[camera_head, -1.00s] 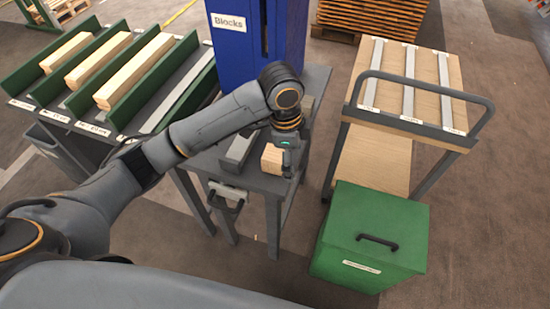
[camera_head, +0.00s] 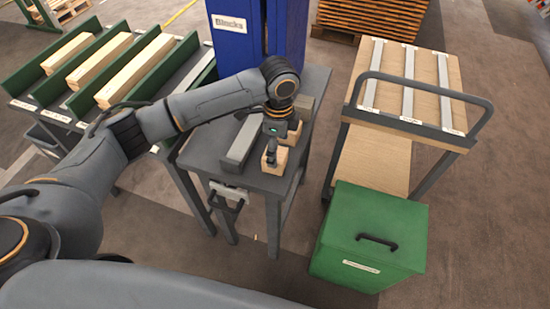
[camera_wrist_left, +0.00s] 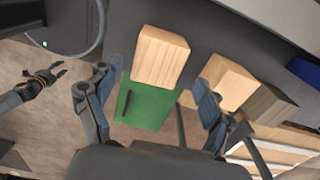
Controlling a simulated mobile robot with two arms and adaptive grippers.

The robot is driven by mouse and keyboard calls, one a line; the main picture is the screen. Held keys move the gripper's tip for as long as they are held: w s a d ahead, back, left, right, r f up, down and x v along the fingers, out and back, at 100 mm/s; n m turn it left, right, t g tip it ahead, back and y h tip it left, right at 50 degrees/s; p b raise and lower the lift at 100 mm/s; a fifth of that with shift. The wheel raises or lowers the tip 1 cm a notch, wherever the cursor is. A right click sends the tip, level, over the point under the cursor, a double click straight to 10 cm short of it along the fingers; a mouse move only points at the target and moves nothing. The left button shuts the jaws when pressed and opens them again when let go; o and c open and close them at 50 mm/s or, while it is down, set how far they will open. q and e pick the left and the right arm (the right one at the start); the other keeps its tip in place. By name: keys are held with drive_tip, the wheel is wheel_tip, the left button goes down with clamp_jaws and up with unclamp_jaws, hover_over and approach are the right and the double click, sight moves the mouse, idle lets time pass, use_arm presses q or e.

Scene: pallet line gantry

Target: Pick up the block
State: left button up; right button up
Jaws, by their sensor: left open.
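A pale wooden block (camera_head: 281,157) stands on the grey table at its front right. In the left wrist view the block (camera_wrist_left: 160,55) lies ahead of and between the spread fingers. My left gripper (camera_head: 270,155) is open above the table and partly covers this block in the head view. I cannot tell if a finger touches it. A second wooden block (camera_head: 295,130) stands just behind; in the left wrist view it (camera_wrist_left: 229,82) is partly behind the right-hand finger. What looks like my right gripper (camera_wrist_left: 55,76) shows small at the left of the wrist view, its opening unclear.
A grey block (camera_head: 304,105) and a long grey bar (camera_head: 241,142) share the table (camera_head: 233,180). A blue cabinet (camera_head: 285,40) stands behind. A green box (camera_head: 370,230) and a wooden-topped cart (camera_head: 425,100) stand right. Green racks (camera_head: 150,80) with beams are left.

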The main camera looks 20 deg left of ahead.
use_arm(q)
drive_tip(key=f, duration=0.3)
drive_tip(key=shift+s+a+f+p, duration=0.25)
drive_tip(key=shift+a+f+p, duration=0.1)
drive_tip(key=shift+f, duration=0.65)
drive_tip(key=c, duration=1.3)
